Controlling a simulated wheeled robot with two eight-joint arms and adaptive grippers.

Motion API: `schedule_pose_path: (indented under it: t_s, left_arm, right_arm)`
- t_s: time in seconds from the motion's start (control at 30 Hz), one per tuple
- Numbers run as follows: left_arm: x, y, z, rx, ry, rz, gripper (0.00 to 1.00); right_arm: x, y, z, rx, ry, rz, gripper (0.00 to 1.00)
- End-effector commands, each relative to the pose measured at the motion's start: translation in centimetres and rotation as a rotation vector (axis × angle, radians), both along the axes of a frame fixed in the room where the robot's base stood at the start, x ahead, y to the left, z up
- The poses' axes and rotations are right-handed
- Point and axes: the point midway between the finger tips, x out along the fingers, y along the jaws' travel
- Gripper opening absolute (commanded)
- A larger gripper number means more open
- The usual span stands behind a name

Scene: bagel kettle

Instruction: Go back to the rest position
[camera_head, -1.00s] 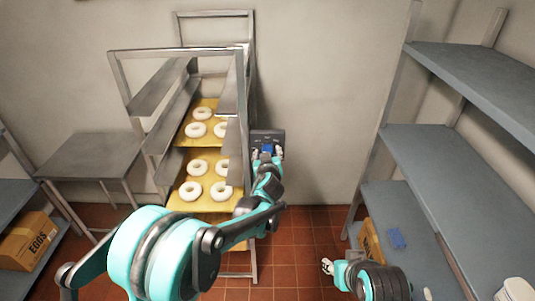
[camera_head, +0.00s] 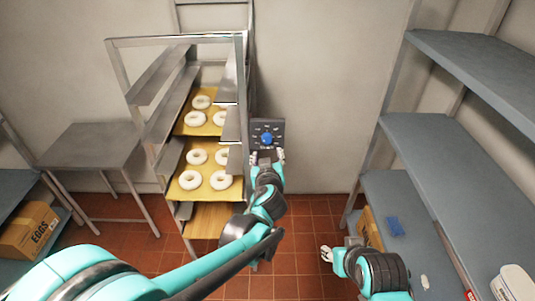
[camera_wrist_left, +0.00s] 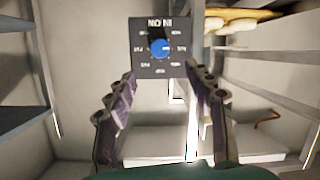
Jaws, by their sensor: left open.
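My left gripper (camera_head: 267,156) is in the middle of the head view, just below a dark control panel with a blue knob (camera_head: 266,139) on the wall side of the rack. In the left wrist view the panel (camera_wrist_left: 143,62) and its blue knob (camera_wrist_left: 160,48) show beyond my open left fingers (camera_wrist_left: 160,115). Nothing is between the fingers, and they look apart from the knob. My right gripper (camera_head: 327,254) is low at the right of the head view, above the tiled floor; it is small there, and its opening is unclear.
A metal rack (camera_head: 243,75) holds trays of white bagels (camera_head: 197,156) left of my left arm. A grey table (camera_head: 88,147) stands further left, beside a shelf with an eggs box (camera_head: 25,231). Blue-grey shelves (camera_head: 440,160) fill the right side. Tiled floor (camera_head: 305,225) shows between.

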Motion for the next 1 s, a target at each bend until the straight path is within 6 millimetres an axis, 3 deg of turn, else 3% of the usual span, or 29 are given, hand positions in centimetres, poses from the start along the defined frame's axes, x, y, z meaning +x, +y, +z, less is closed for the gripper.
schedule_pose_path:
  t_s: [0.37,0.47,0.53,0.67,0.8,0.9,1.0]
  left_arm:
    - [0.0,0.2,0.0,0.002,0.003,0.002,0.54]
    - [-0.8,1.9,-0.4,0.016,0.029,0.020,0.54]
    - [-2.0,4.3,-1.0,0.038,0.071,0.044,0.54]
    - [-6.3,10.3,-3.1,0.096,0.200,0.087,0.54]
    - [-12.7,15.3,-6.5,0.143,0.363,0.087,0.54]
    - [-17.6,17.5,-9.4,0.161,0.469,0.053,0.54]
    - [-21.9,18.4,-12.0,0.167,0.553,0.000,0.54]
  right_arm:
    - [0.0,0.0,-0.1,0.000,0.000,0.000,0.40]
    - [0.0,0.0,-0.6,0.000,0.000,0.000,0.40]
    - [0.0,0.0,-1.4,0.000,0.000,0.000,0.40]
    - [0.0,0.0,-3.4,0.000,0.000,0.000,0.40]
    - [0.0,0.0,-5.4,0.000,0.000,0.000,0.40]
    - [0.0,0.0,-6.8,0.000,0.000,0.000,0.40]
    - [0.0,0.0,-8.0,0.000,0.000,0.000,0.40]
